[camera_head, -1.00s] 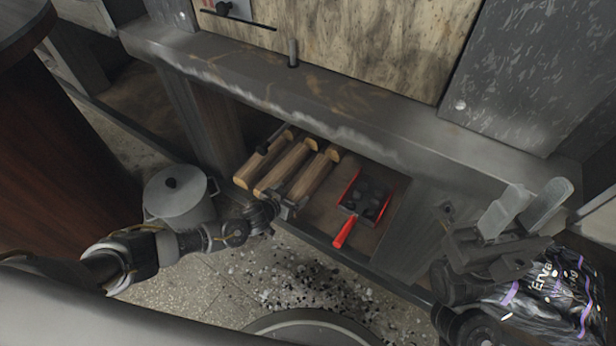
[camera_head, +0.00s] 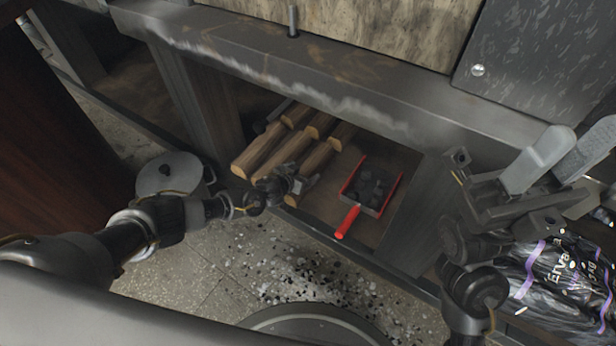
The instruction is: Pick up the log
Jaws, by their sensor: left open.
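Several wooden logs lie side by side on the shelf under the counter, their near ends at the shelf's front edge. The left log (camera_head: 259,152), a middle log (camera_head: 287,152) and the right log (camera_head: 316,163) show in the head view. My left gripper (camera_head: 299,184) is open at the near ends of the middle and right logs, partly covering them. I cannot tell whether it touches a log. My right gripper (camera_head: 550,170) is at the right, raised in front of the counter, with its two fingers apart and nothing between them.
A red-handled shovel (camera_head: 349,219) with black coals lies right of the logs. A lidded grey pot (camera_head: 168,174) stands on the left. A black bag (camera_head: 560,283) is at the lower right. Black and white bits litter the floor.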

